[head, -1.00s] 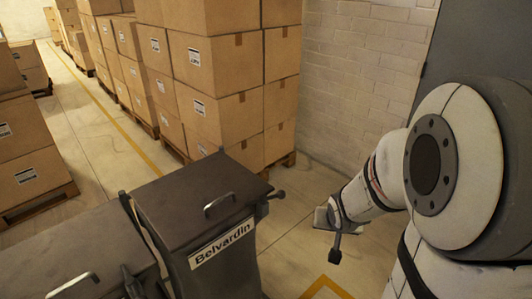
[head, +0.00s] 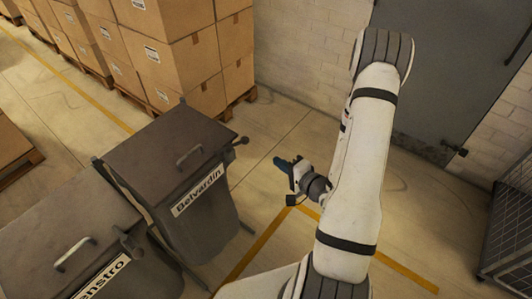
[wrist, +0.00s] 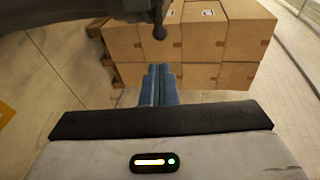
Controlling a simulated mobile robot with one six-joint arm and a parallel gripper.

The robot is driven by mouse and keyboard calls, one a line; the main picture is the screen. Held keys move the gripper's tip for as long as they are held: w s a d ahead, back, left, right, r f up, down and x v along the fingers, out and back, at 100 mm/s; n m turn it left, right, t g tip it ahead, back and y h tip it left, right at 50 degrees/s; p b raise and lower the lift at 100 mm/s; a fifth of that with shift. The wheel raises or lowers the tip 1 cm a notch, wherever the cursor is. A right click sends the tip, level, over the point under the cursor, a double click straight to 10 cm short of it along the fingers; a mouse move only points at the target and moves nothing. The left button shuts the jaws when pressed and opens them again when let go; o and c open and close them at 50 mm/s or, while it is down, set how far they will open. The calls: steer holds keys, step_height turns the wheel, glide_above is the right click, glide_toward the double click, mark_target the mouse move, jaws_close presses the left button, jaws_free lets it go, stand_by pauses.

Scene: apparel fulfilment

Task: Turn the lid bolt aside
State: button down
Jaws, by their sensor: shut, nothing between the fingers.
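A dark grey bin labelled "Belvardin" (head: 200,221) stands left of my arm in the head view, its lid (head: 168,146) shut, with a bar handle on top. The lid bolt (head: 242,140) shows as a small dark round-ended knob sticking out at the lid's right corner. In the wrist view the bolt's knob (wrist: 160,32) hangs beyond my fingertips, higher in the picture. My gripper (head: 281,163) has blue fingers and is right of the bin, apart from the bolt. In the wrist view my gripper (wrist: 160,70) is shut and empty.
A second grey bin (head: 60,215) stands close at the left. Stacked cartons (head: 185,50) on pallets stand behind the bins. A grey door (head: 440,75) and a wire cage (head: 510,235) are at the right. The floor around my gripper is clear.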

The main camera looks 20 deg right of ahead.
steer(key=w+a+f+b, duration=0.1)
steer(key=w+b, duration=0.1)
steer(key=b, duration=0.3)
glide_toward(247, 143)
steer(key=x, duration=0.5)
steer(key=shift+w+r, duration=0.1)
steer(key=shift+w, duration=0.2)
steer(key=shift+w+a+f, duration=0.25)
steer(key=shift+w, duration=0.35)
steer(key=shift+a, duration=0.1)
